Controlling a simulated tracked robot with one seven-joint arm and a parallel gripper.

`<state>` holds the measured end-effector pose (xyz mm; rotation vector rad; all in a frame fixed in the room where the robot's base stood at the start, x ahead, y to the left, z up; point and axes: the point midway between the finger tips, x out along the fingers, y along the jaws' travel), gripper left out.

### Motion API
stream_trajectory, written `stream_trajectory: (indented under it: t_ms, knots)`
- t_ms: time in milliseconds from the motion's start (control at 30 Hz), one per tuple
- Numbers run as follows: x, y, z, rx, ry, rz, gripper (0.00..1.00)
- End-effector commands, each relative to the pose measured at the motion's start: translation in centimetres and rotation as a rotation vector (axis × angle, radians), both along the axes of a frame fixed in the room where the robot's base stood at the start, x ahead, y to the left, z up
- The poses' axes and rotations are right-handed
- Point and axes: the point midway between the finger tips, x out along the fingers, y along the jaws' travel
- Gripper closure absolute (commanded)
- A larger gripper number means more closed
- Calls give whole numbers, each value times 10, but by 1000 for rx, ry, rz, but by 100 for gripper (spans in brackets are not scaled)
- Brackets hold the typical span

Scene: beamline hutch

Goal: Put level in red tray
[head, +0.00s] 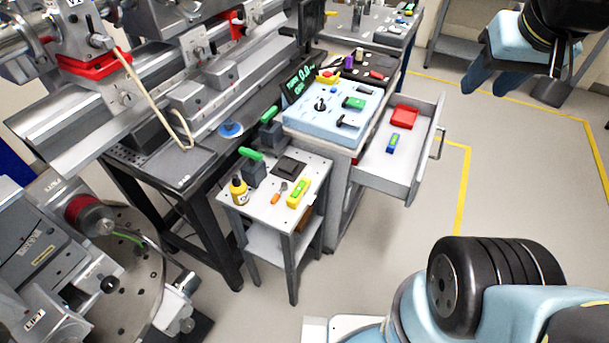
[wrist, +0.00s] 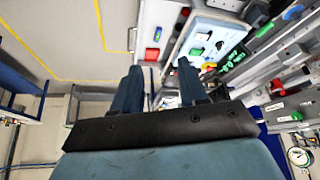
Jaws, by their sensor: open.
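A yellow block with a green window (head: 298,192), which looks like the level, lies on the small grey side table near its right edge. I cannot make it out in the wrist view. The red tray (head: 404,116) sits in the pulled-out drawer; it also shows in the wrist view (wrist: 152,54), just beyond the fingertips. My gripper (head: 491,86) hangs at the upper right of the head view, over the floor, right of the drawer and well away from the level. In the wrist view its fingers (wrist: 159,66) are apart with nothing held between them.
A small blue object (head: 392,143) lies in the drawer (head: 376,172) near the red tray. The side table also holds a yellow bottle (head: 239,190), a dark square plate (head: 289,166) and an orange-handled tool (head: 279,195). The floor right of the drawer is clear.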

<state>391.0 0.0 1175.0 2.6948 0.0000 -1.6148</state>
Motion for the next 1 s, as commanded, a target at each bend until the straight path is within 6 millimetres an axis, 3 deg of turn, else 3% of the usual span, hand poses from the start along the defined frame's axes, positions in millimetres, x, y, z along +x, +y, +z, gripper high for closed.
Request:
stream_trajectory:
  t_ms: [267, 467, 667, 1000]
  knots:
    - [1, 1, 0, 1, 2, 0, 53]
    - [22, 7, -8, 24, 41, -19, 53]
    - [61, 40, -31, 65, 117, -66, 53]
    - [112, 118, -90, 108, 246, -158, 53]
